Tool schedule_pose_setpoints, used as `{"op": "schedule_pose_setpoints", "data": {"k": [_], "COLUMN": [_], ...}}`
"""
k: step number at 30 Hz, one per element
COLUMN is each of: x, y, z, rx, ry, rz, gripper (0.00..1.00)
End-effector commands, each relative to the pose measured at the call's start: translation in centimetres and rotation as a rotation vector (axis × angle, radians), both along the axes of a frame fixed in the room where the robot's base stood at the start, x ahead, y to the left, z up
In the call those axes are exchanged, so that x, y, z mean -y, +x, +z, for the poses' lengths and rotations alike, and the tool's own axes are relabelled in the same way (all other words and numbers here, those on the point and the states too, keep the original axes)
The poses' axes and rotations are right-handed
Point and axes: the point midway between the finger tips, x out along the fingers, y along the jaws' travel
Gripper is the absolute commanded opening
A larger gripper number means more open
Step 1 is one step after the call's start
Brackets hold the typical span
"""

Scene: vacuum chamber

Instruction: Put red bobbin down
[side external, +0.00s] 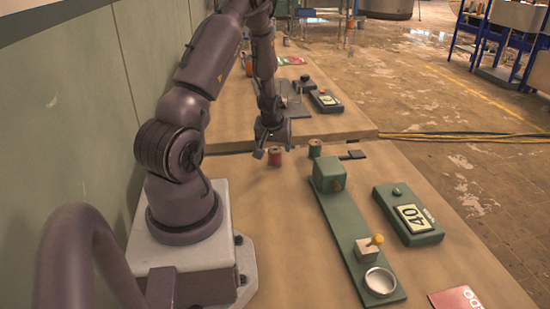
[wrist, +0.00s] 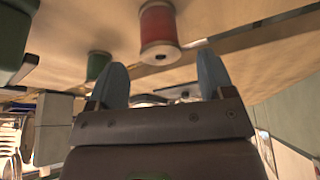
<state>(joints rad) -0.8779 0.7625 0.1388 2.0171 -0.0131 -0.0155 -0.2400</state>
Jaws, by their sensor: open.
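The red bobbin (side external: 275,157) appears to stand on the wooden table near its far edge, just below my gripper (side external: 270,151). In the wrist view the red bobbin (wrist: 158,28) lies beyond the fingertips, roughly centred between them, with a visible gap. My gripper (wrist: 162,75) has its two blue-grey fingers spread apart with nothing between them. A green bobbin (side external: 315,149) stands to the right of the red one, behind the green fixture; it also shows in the wrist view (wrist: 97,65).
The long green fixture (side external: 345,225) carries a block, a yellow-knobbed part and a round metal dish (side external: 380,282). A red booklet (side external: 457,299) lies at the front right. The table left of the fixture is clear.

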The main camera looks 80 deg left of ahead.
Motion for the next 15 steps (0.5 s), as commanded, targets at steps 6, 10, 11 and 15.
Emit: {"op": "schedule_pose_setpoints", "data": {"k": [6, 10, 11, 15], "x": [-0.7, -1.3, -1.3, -1.4], "y": [0.1, 0.4, 0.4, 0.4], "z": [-3.2, -4.4, -4.5, -4.6], "rx": [-0.003, -0.001, -0.001, 0.0], "ry": [-0.003, -0.002, -0.001, 0.0], "rz": [0.002, 0.001, 0.001, 0.001], "gripper": [0.75, 0.75, 0.75, 0.75]}}
